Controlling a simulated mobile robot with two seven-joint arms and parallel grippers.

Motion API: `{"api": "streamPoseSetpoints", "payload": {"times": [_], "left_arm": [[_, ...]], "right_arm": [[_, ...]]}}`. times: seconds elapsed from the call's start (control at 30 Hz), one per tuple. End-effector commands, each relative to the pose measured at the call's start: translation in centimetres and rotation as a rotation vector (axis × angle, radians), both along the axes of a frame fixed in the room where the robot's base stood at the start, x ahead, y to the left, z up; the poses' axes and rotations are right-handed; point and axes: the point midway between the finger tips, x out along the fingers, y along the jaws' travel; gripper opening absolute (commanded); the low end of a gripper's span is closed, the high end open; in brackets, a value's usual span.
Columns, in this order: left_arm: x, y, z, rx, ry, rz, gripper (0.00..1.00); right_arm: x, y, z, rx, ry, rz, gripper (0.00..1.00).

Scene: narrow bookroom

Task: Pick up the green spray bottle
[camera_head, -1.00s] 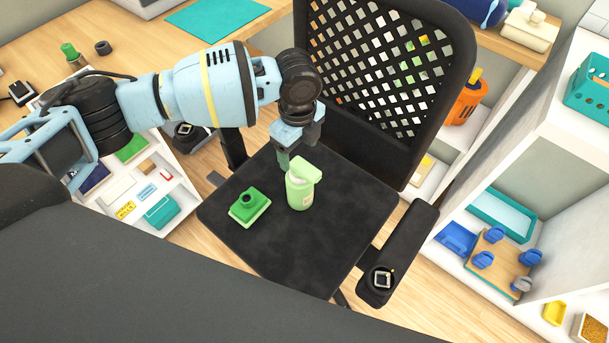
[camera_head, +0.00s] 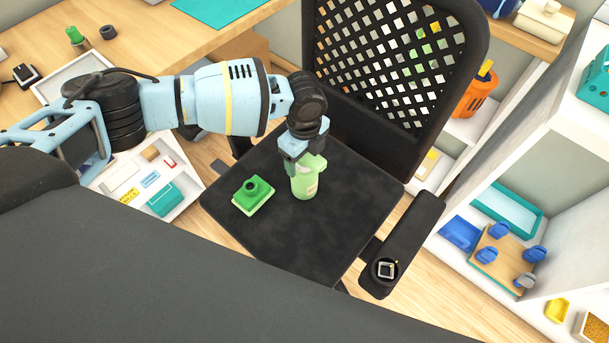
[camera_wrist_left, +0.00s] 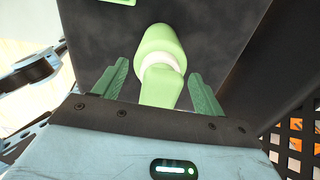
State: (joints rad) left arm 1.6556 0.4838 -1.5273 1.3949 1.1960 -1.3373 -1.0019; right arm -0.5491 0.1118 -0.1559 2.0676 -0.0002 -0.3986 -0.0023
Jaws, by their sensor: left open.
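The green spray bottle (camera_head: 304,181) stands upright on the black chair seat (camera_head: 338,222). My left gripper (camera_head: 300,165) is at the top of the bottle and hides part of its head. In the left wrist view the open fingers of my left gripper (camera_wrist_left: 155,88) lie on either side of the light green bottle (camera_wrist_left: 158,50), with its spray head between them. A gap shows between each finger and the bottle. My right gripper is not in view.
The chair's mesh back (camera_head: 385,60) rises behind, and an armrest (camera_head: 405,245) stands at right. Shelves (camera_head: 520,200) stand farther right.

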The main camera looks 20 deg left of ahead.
Motion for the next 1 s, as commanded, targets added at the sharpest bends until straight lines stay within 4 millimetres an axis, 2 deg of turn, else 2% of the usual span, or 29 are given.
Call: {"api": "streamPoseSetpoints", "payload": {"times": [0.27,0.8,1.0], "left_arm": [[0.01,0.01,-0.26,0.000,0.000,0.000,0.71],[0.00,0.01,-0.23,0.000,0.000,0.000,0.00],[0.06,-0.02,-0.14,-0.001,-0.002,0.000,0.00]], "right_arm": [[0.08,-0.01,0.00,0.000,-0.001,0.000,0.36],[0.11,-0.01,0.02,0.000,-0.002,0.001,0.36],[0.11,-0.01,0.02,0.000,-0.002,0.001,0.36]]}}
